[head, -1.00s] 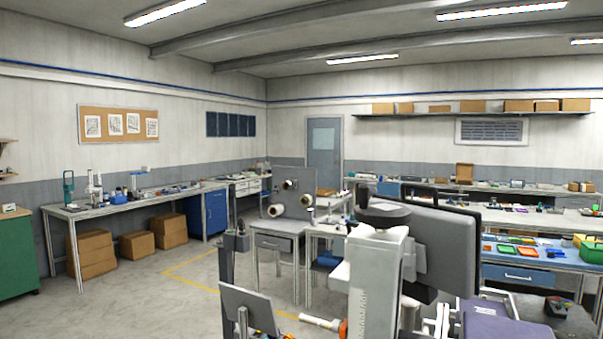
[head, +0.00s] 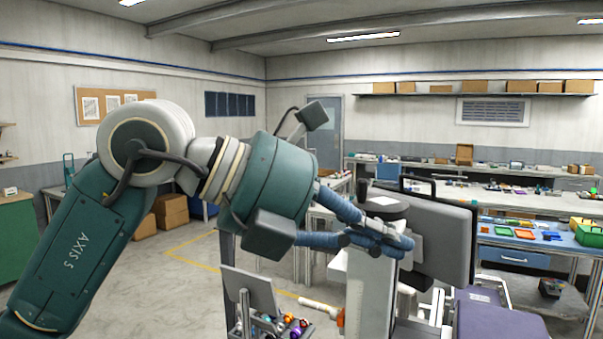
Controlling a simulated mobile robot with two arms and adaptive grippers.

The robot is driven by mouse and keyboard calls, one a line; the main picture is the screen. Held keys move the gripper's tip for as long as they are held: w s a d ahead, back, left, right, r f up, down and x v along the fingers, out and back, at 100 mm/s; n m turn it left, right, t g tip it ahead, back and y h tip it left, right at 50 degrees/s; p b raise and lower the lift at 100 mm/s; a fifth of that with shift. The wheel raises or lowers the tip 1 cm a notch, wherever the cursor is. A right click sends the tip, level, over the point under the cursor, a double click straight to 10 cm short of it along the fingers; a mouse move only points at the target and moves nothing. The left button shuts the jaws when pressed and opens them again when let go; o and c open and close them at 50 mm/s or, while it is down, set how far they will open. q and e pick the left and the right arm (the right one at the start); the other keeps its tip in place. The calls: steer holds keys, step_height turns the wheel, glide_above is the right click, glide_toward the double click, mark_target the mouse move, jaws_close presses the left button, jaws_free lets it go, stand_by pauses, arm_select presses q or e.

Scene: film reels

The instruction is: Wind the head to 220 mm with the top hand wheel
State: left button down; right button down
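The dark round hand wheel (head: 384,208) sits on top of a pale upright column (head: 360,291), right of the middle in the head view. A pale patch shows on the wheel's top. My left gripper (head: 404,246) reaches in from the left with blue fingers. The fingertips overlap the column's upper part, just below the wheel in the picture. They look close together, and I cannot tell whether they touch the column or wheel. Nothing is visibly held. My arm and fingers hide part of the column. No height scale is readable. My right gripper is not in view.
A blue-topped bench (head: 545,258) with trays is at right. Bare floor (head: 190,275) shows at left.

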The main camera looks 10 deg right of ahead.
mark_target(372, 215)
arm_select(q)
steer(key=w+a+r+n+t+y, duration=0.2)
steer(key=w+a+r+t+y, duration=0.1)
steer(key=a+r+t+y, duration=0.5)
steer(key=w+d+f+h, duration=0.1)
steer(key=w+d+f, duration=0.3)
steer(key=d+f, duration=0.1)
steer(key=shift+w+d+f+g+h, duration=0.2)
steer(key=shift+d+f+g+h, duration=0.15)
steer(key=shift+f, duration=0.4)
steer(key=shift+w+d, duration=0.1)
stand_by(0.5)
steer(key=shift+w+d, duration=0.15)
steer(key=shift+d, duration=0.15)
steer(key=shift+s+d, duration=0.4)
steer(key=shift+d, duration=0.3)
